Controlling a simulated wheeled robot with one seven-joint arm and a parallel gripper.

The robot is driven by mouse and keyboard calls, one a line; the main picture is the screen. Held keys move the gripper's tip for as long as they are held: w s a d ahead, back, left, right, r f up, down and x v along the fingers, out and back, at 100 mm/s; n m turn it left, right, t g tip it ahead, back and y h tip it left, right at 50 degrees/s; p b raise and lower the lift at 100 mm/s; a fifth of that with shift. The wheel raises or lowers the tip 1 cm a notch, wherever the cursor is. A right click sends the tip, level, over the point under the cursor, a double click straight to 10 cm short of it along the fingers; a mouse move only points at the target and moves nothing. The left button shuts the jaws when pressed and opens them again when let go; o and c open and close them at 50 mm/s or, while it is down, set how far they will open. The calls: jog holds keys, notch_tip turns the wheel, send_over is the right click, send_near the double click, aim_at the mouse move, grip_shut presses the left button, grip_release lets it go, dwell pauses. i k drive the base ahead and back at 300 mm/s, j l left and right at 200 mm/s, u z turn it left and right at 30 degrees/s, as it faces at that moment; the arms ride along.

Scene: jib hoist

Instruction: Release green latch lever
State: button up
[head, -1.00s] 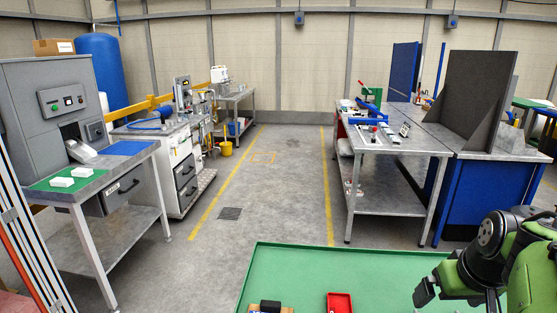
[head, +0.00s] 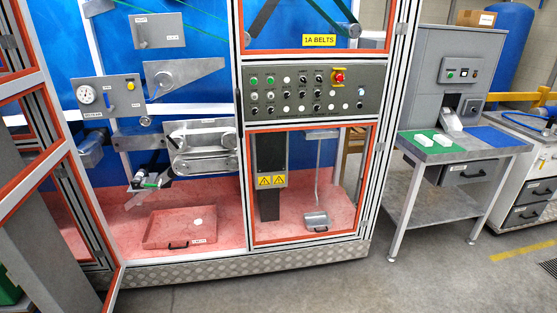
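A small green piece (head: 150,184) sits at the lower left end of a short belt unit (head: 203,148) inside a machine cabinet. It may be the green latch lever, but it is too small to tell its shape or position. The left bay of the cabinet looks open at the front, with an orange-edged door frame (head: 62,190) standing angled at its left. My gripper is not in the current view.
A control panel (head: 312,93) with buttons and a red stop knob is on the cabinet's front. A red tray (head: 180,230) lies on the cabinet floor. A grey bench (head: 455,150) stands to the right, with clear floor in front.

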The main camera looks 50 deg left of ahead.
aim_at(143, 183)
jog(key=u, duration=2.9)
jog(key=i+j+u, duration=0.1)
jog(key=i, duration=0.85)
jog(key=i+u, duration=0.1)
jog(key=i, duration=0.9)
jog(key=i+u, duration=0.1)
jog(key=i, duration=0.85)
jog(key=i+l+u, duration=0.1)
jog(key=i, duration=0.85)
jog(key=l, duration=0.1)
